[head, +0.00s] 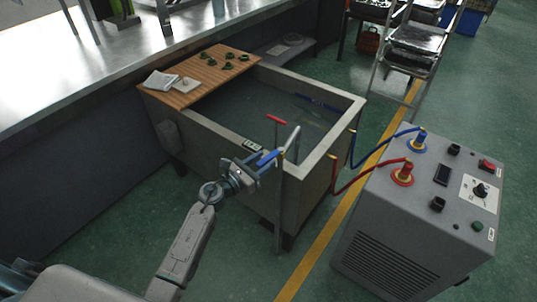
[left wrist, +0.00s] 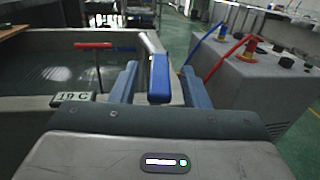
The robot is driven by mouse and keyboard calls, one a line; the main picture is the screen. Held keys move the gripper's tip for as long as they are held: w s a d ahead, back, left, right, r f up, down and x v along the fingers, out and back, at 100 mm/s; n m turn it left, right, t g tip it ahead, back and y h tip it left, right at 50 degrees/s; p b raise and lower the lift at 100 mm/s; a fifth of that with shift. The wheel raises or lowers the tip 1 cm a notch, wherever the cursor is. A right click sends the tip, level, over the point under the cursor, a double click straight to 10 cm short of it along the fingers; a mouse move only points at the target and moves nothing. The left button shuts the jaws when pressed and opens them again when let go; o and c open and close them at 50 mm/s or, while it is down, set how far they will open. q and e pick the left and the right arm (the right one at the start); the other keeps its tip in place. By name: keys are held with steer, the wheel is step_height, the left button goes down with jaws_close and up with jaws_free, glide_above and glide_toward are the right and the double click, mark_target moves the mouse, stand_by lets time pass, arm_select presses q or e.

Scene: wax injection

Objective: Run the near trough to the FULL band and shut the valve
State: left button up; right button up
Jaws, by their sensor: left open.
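The near trough (head: 330,158) is a grey, open tank holding dark water; its rim also shows in the left wrist view (left wrist: 30,122). At its near right corner stands a metal spout (head: 292,138) with a blue lever (head: 267,157) and a red lever (head: 276,119). My left gripper (head: 256,163) is open at the near rim. In the left wrist view the blue lever (left wrist: 159,80) stands between the two open fingers, with gaps beside it. The red lever (left wrist: 92,46) is farther left. I cannot read the water level or a FULL band.
A small display reading 19 C (left wrist: 73,97) sits on the near rim. A wooden board (head: 205,78) with green pieces and a cloth lies across the trough's left end. A grey machine (head: 400,220) with red and blue hoses stands right. Green floor lies between.

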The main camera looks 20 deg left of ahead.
arm_select(q)
steer(key=shift+x, duration=1.5)
steer(key=shift+c, duration=0.4)
jaws_close()
steer(key=shift+a, duration=0.1)
